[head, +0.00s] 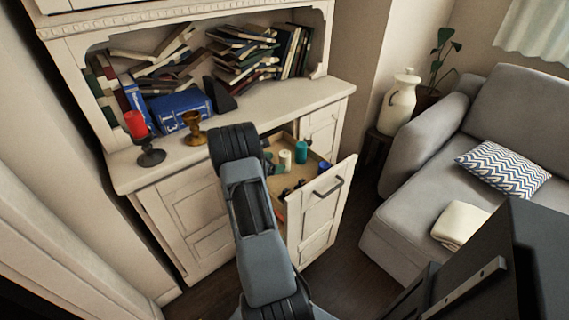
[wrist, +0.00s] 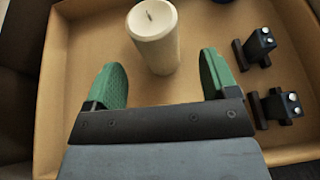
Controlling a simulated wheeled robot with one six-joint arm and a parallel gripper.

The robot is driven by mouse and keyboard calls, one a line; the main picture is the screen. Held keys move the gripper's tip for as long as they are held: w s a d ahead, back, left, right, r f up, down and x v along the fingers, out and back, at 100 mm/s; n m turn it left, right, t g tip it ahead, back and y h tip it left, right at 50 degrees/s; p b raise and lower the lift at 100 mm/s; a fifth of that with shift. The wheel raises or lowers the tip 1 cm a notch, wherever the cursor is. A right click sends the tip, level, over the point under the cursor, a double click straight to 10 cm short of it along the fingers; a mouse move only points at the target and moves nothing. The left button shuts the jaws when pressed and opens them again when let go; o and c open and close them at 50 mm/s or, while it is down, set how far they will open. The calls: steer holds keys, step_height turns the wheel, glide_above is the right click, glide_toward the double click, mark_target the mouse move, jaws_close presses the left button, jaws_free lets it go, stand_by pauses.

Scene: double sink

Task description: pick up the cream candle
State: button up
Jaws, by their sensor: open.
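The cream candle (wrist: 156,40) is a pale upright cylinder with a dark wick, standing in the open drawer. In the head view the cream candle (head: 285,160) shows just right of my arm. My gripper (wrist: 166,80) is open, with green-padded fingers pointing into the drawer. In the wrist view the candle stands between and a little beyond the two fingertips, and I see no contact.
The drawer (head: 320,190) is pulled out of the white cabinet. A red candle (head: 136,124) stands on the cabinet top.

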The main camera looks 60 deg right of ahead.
mark_target(280, 161)
steer(key=shift+x, duration=2.95)
steer(key=shift+w, duration=0.1)
steer(key=shift+c, duration=0.3)
steer(key=c, duration=1)
steer(key=shift+r, duration=0.1)
